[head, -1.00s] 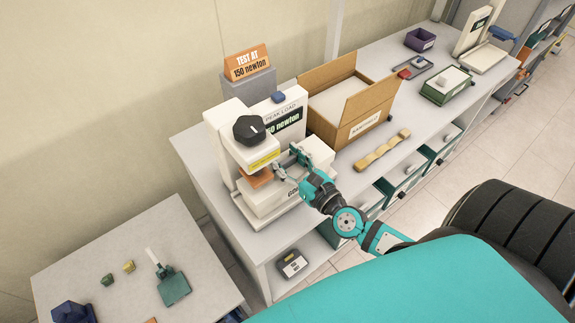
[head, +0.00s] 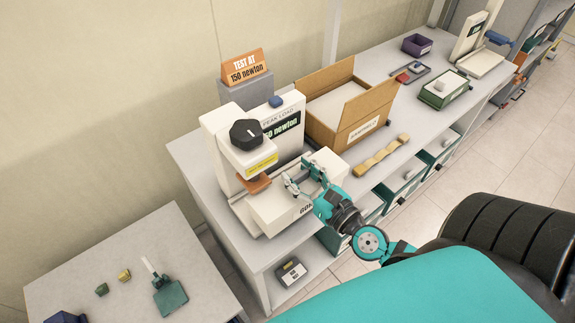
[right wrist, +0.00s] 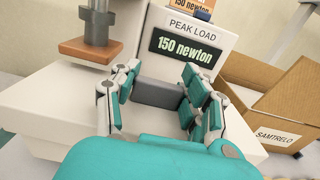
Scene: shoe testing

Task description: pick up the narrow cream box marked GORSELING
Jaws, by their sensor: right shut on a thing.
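The narrow cream box (head: 283,211) is at the front of the cream load tester (head: 226,160). My right gripper (head: 303,178) is shut on the box from above. In the right wrist view, the gripper (right wrist: 160,92) has a dark grey piece between its fingers, and the pale box (right wrist: 45,105) spreads out below. I cannot tell whether the box touches the tester's base. My left gripper is not in view.
The tester's orange pad (head: 255,183) hangs close behind the box. An open cardboard carton (head: 362,133) marked SAMTRELO and a wavy tan piece (head: 382,156) lie to the right. An orange sign (head: 247,68) reads TEST AT 150 newton. A side table (head: 125,255) holds small items.

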